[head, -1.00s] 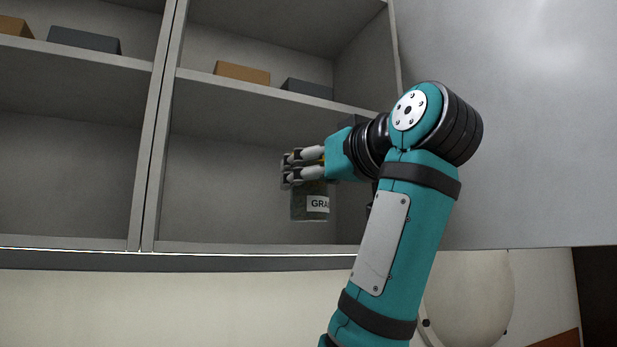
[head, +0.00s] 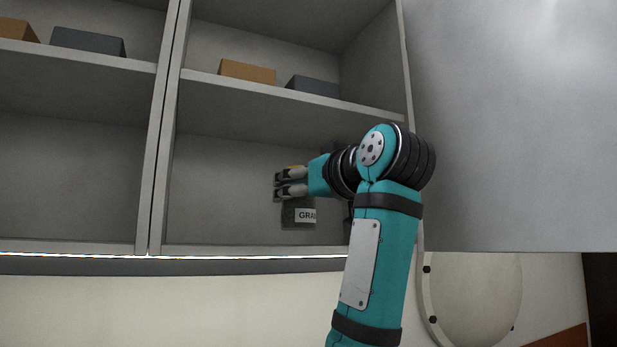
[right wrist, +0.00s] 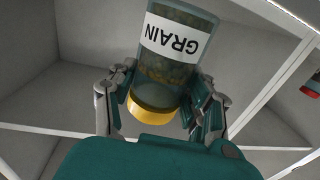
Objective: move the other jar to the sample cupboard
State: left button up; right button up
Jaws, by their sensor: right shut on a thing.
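The jar labelled "GRAIN" (head: 298,216) is dark with a white label and a yellow-orange lid. My right gripper (head: 283,183) is shut on it near the lid. In the head view the jar hangs upright in front of the lower right compartment of the sample cupboard (head: 150,200), its base close to the bottom board. In the right wrist view the jar (right wrist: 168,75) is between the two fingers of the right gripper (right wrist: 165,105), its label upside down. I cannot tell whether its base touches the board. My left gripper is not in view.
Orange and grey boxes (head: 247,72) stand on the upper shelf (head: 240,92). A cupboard door (head: 510,130) is swung open at the right. The lower left compartment (head: 70,185) looks empty. A small red-topped object (right wrist: 312,85) shows at the right edge of the right wrist view.

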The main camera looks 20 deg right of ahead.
jog(key=w+p, duration=0.2)
jog(key=w, duration=0.2)
jog(key=w+p, duration=0.3)
jog(key=w, duration=0.1)
jog(key=w+p, duration=0.2)
jog(key=w, duration=0.3)
jog(key=shift+a+f, duration=0.2)
jog(key=shift+f, duration=0.2)
jog(key=shift+w+f+p, duration=0.25)
jog(key=shift+w+p, duration=0.45)
jog(key=shift+w, duration=0.15)
jog(key=shift+f+b, duration=0.5)
jog(key=shift+f, duration=0.15)
jog(key=o, duration=1.8)
jog(key=shift+s, duration=0.1)
